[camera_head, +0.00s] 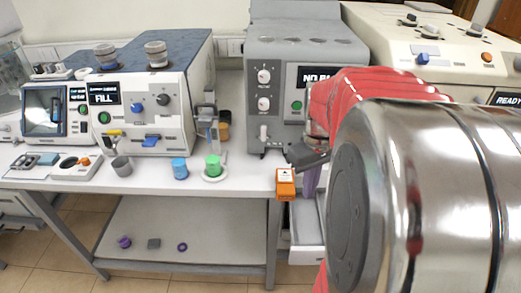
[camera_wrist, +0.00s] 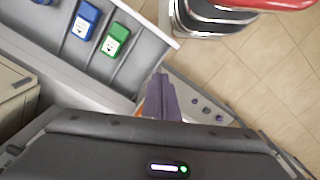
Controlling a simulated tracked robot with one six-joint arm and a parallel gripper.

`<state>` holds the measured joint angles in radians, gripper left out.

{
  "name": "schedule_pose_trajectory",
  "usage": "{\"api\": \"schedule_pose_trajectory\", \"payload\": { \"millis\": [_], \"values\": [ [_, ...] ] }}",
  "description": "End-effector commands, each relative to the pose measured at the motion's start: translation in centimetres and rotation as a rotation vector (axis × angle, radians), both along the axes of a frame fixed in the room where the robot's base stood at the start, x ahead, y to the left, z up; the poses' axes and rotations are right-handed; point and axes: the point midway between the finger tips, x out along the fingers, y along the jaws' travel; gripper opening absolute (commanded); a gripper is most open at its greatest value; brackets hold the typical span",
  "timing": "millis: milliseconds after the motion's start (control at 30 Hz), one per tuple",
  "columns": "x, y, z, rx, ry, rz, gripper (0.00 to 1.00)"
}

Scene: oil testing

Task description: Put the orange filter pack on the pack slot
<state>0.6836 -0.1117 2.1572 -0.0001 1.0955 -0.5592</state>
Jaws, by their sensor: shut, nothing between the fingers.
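The orange filter pack (camera_head: 286,184) shows at the front edge of the table in the head view, just left of my gripper. I cannot tell what it rests on. In the wrist view only a sliver of orange shows beside the fingers. My gripper (camera_head: 311,180) points down with its purple fingers over the open drawer area; in the wrist view the fingers (camera_wrist: 160,98) are together and look empty. The grey machine (camera_head: 285,95) behind has a display beginning "NO", partly hidden by my arm. I cannot clearly make out the pack slot.
A drawer (camera_head: 309,244) with dividers is under the table; the wrist view shows a blue pack (camera_wrist: 84,20) and a green pack (camera_wrist: 114,40) in it. A blue cup (camera_head: 180,168) and a green cup (camera_head: 213,166) stand on the table. My arm hides the right side.

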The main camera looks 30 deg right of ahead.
Motion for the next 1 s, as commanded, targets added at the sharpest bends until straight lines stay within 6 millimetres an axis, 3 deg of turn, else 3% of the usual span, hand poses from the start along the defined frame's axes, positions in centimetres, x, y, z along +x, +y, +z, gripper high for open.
{"api": "schedule_pose_trajectory", "payload": {
  "millis": [567, 800, 1000],
  "values": [
    [-0.1, 0.0, -8.3, 0.002, 0.003, -0.001, 0.00],
    [2.7, -0.3, -8.3, 0.000, 0.001, 0.001, 0.00],
    [3.8, -0.5, -8.2, 0.001, 0.001, -0.001, 0.00]
  ]
}}
